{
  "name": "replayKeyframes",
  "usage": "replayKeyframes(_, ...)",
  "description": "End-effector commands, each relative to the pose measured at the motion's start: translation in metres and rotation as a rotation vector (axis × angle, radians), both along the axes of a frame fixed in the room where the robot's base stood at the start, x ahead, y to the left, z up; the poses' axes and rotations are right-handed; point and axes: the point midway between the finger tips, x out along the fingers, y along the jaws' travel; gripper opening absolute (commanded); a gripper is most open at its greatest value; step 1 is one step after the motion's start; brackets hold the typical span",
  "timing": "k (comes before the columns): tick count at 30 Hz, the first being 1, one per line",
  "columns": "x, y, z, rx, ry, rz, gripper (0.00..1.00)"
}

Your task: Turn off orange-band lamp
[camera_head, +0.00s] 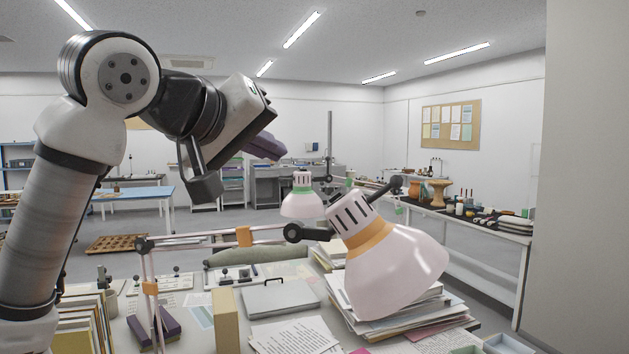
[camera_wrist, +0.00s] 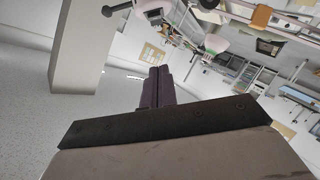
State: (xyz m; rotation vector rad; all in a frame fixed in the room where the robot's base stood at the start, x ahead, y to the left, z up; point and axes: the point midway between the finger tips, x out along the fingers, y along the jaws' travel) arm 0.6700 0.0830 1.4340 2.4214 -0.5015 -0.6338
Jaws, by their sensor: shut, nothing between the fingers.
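The orange-band lamp (camera_head: 398,272) is large at the right front in the head view. It has a pinkish-white shade, an orange band around its neck and dark slots above. Its opening faces down, so its bulb is hidden and I cannot tell if it is lit. A thin jointed arm with an orange clip (camera_head: 244,237) reaches it from the left; the clip also shows in the wrist view (camera_wrist: 261,15). My gripper (camera_head: 277,148), with purple fingers, is raised up and left of the lamp, apart from it. Its fingers are together and empty in the wrist view (camera_wrist: 158,72).
A smaller green-band lamp (camera_head: 302,198) stands behind. Below lie a grey folder (camera_head: 280,298), stacked papers (camera_head: 425,312), a tan upright box (camera_head: 226,320) and books (camera_head: 85,325). A side table (camera_head: 490,228) with pots is at right. The air around my gripper is clear.

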Motion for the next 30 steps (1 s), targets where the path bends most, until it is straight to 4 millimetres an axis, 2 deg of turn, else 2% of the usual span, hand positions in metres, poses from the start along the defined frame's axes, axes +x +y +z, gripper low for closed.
replayKeyframes(14,0.004,-0.003,-0.001,-0.001,0.000,-0.002,0.00)
replayKeyframes(20,0.028,-0.017,-0.009,-0.001,0.003,-0.005,0.00)
replayKeyframes(30,0.085,-0.053,-0.033,-0.002,0.002,-0.004,0.00)
